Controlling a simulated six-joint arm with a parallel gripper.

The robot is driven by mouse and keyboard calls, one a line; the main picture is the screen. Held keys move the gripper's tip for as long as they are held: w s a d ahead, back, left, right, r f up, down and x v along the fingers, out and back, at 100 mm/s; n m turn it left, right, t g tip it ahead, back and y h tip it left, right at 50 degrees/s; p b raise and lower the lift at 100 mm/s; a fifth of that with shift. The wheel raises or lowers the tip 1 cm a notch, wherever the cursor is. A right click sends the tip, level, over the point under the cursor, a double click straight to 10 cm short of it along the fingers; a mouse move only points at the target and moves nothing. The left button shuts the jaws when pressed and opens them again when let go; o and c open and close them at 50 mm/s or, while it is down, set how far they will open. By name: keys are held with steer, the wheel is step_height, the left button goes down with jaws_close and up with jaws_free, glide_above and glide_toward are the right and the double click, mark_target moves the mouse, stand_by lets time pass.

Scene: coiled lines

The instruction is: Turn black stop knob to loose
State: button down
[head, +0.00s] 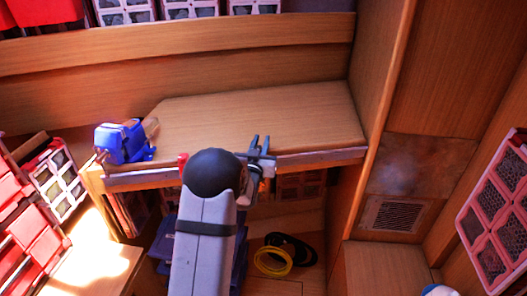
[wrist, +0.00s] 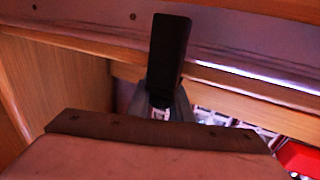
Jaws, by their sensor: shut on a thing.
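My gripper (head: 260,142) is at the front edge of the wooden shelf, right of the black round joint of my arm. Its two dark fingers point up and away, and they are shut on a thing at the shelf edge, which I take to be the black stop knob. The knob itself is hidden or too small to make out in the head view. In the wrist view a black upright block (wrist: 170,50) stands in front of the pale edge strip. I cannot tell whether it is a finger or the knob.
A small red piece (head: 183,160) sits on the shelf edge, left of my arm joint. A blue device (head: 122,141) stands at the shelf's left end. The shelf top (head: 250,115) is otherwise clear. Yellow (head: 271,262) and black coiled lines lie below.

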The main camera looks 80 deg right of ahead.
steer(key=n+t, duration=0.1)
steer(key=t+b, duration=0.1)
steer(key=n+t+b, duration=0.1)
steer(key=t, duration=0.1)
steer(key=shift+w+f+n, duration=0.2)
steer(key=shift+w+n, duration=0.05)
steer(key=shift+n, duration=0.05)
steer(key=n+t+y, duration=0.1)
steer(key=t, duration=0.1)
steer(key=w+n+t+y, duration=0.1)
steer(key=n+t, duration=0.1)
steer(key=shift+a+r+t, duration=0.15)
steer(key=shift+r+t, duration=0.05)
steer(key=shift+t, duration=0.2)
steer(key=n+t+y, duration=0.1)
steer(key=w+n+t+y, duration=0.1)
steer(key=n+t, duration=0.1)
steer(key=a+n+t+y+p, duration=0.1)
steer(key=t+y, duration=0.1)
steer(key=shift+w+n, duration=0.2)
steer(key=shift+n, duration=0.1)
steer(key=shift+w+a+n+t+y, duration=0.2)
steer(key=shift+n+t+y, duration=0.4)
steer(key=shift+y, duration=0.15)
steer(key=shift+w+a+n+t+y, duration=0.15)
steer(key=shift+n+t+y, duration=0.4)
steer(key=shift+y, duration=0.5)
steer(key=shift+a+r+n+t, duration=0.1)
steer(key=shift+r+n+t, duration=0.05)
steer(key=shift+n+t, duration=0.1)
